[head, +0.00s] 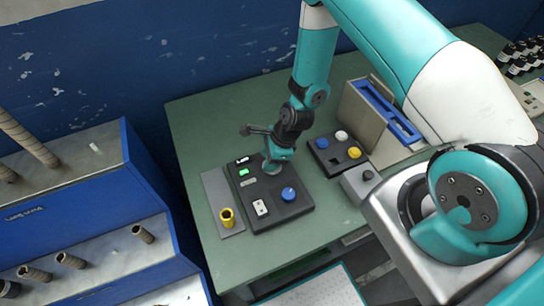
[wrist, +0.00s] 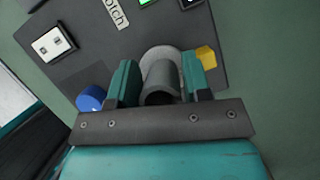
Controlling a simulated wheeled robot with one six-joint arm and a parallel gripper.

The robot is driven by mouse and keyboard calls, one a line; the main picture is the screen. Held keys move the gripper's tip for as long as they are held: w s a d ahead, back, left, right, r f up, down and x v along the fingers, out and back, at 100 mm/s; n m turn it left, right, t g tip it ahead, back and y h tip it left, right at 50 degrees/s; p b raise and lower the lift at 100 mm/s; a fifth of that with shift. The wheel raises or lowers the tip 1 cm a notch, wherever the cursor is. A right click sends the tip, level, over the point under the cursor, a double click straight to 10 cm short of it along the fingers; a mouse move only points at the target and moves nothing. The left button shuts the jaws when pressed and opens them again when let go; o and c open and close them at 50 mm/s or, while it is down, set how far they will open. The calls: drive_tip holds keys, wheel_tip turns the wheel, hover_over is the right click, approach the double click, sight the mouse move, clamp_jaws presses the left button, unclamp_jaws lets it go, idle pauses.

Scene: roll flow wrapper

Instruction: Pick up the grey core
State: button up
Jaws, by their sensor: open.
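The grey core (wrist: 161,84) is a short dark grey hollow tube. In the wrist view it lies between the two teal fingers of my gripper (wrist: 160,82), in front of a pale round disc (wrist: 158,53) on the dark control panel (wrist: 98,62). The fingers are open, one on each side of the core; a small gap seems to show beside it. The core cannot be made out clearly there, behind my gripper.
Near the fingers are a blue knob (wrist: 91,98) and a yellow piece (wrist: 207,57). A white switch (head: 260,207) sits on the panel. A yellow core (head: 227,218) stands on a grey plate to its left. A second button box (head: 325,158) stands right.

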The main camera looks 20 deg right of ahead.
drive_tip(key=shift+c, duration=0.3)
drive_tip(key=c, duration=0.5)
drive_tip(key=shift+r, duration=0.15)
drive_tip(key=shift+c, duration=0.2)
